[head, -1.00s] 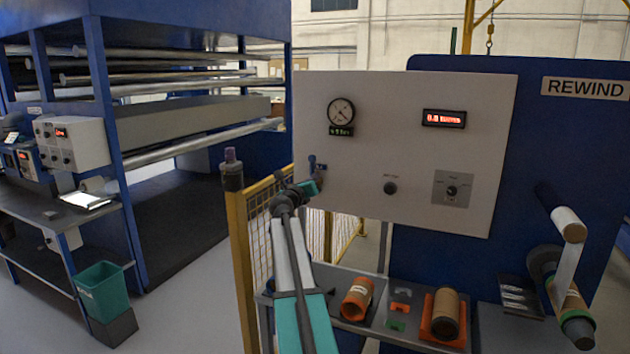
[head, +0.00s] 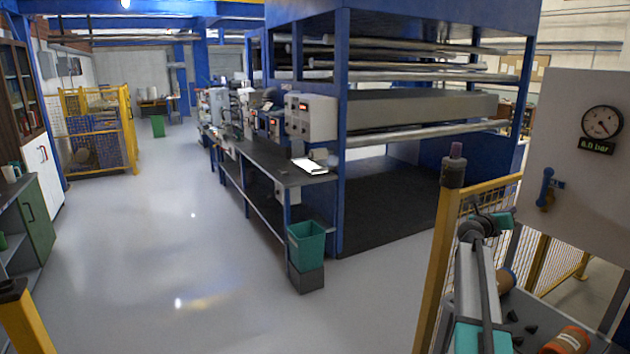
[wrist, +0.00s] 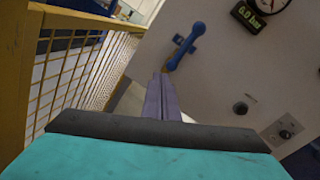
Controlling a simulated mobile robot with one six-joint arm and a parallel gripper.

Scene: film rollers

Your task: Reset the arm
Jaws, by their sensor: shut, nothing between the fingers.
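My arm rises at the lower right of the head view, with my gripper (head: 508,222) beside the yellow fence post and in front of the grey-white panel (head: 575,215). In the wrist view my gripper (wrist: 162,95) has its purple-grey fingers together and empty. They point toward the panel, left of and below a blue lever (wrist: 183,47). The lever's handle hangs down at a tilt in that view, and my fingers look apart from it. The lever also shows in the head view (head: 546,188).
The yellow mesh fence (wrist: 85,65) stands close on the left of my gripper. A gauge (head: 602,122) with a 6.0 bar readout is on the panel. An orange roll (head: 568,341) lies on the bench below. A teal bin (head: 306,243) stands on the left; the floor (head: 190,250) there is clear.

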